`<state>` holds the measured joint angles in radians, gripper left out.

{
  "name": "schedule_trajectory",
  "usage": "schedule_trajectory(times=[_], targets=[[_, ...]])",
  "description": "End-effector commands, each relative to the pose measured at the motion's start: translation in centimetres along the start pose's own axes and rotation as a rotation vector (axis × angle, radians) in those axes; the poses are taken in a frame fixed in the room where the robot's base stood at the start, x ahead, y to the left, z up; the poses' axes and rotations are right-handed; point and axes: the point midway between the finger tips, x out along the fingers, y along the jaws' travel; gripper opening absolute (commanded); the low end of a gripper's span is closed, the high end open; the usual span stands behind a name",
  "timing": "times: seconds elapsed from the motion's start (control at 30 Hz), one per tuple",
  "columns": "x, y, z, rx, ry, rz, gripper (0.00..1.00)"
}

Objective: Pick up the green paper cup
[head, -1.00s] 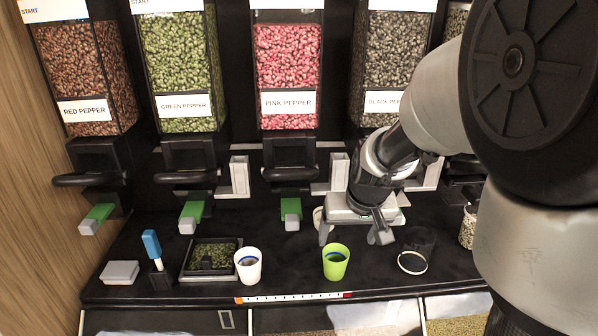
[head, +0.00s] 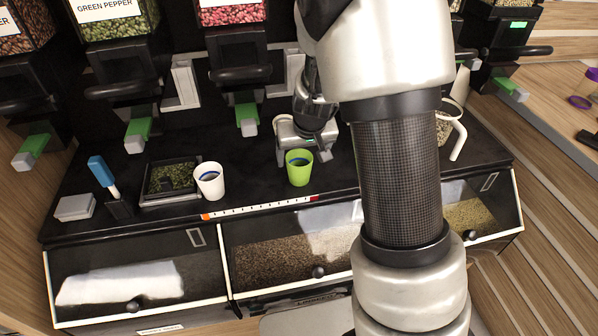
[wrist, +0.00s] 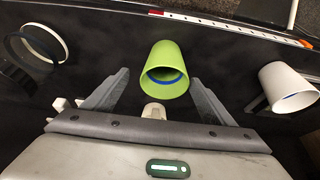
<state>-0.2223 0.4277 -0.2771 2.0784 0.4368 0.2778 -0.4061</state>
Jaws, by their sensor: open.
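The green paper cup (head: 299,168) stands upright near the front edge of the black counter. In the wrist view the green cup (wrist: 165,58) is centred ahead of my gripper, its mouth with a blue inner band showing. My gripper (head: 303,153) is low over the counter, just behind the cup in the head view. In the wrist view my gripper (wrist: 160,80) is open, one finger on each side of the cup's near end, with gaps showing on both sides. The cup hides part of the gripper in the head view.
A white cup (head: 209,180) stands to the left; it is near the right finger in the wrist view (wrist: 290,86). A ring-rimmed dark container (wrist: 38,46) lies left in the wrist view. A tray of green pepper (head: 168,178) and a clear jug (head: 449,128) flank the cups.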

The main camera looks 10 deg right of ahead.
Motion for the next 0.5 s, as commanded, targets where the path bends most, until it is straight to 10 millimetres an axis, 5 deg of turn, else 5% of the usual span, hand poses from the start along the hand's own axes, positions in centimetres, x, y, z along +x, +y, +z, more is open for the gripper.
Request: schedule_trajectory(times=[0.3, 0.5], targets=[[4.5, -0.6, 0.2, 0.001, -0.004, 0.0, 0.78], [5.0, -0.7, 0.1, -0.001, -0.001, 0.0, 0.78]])
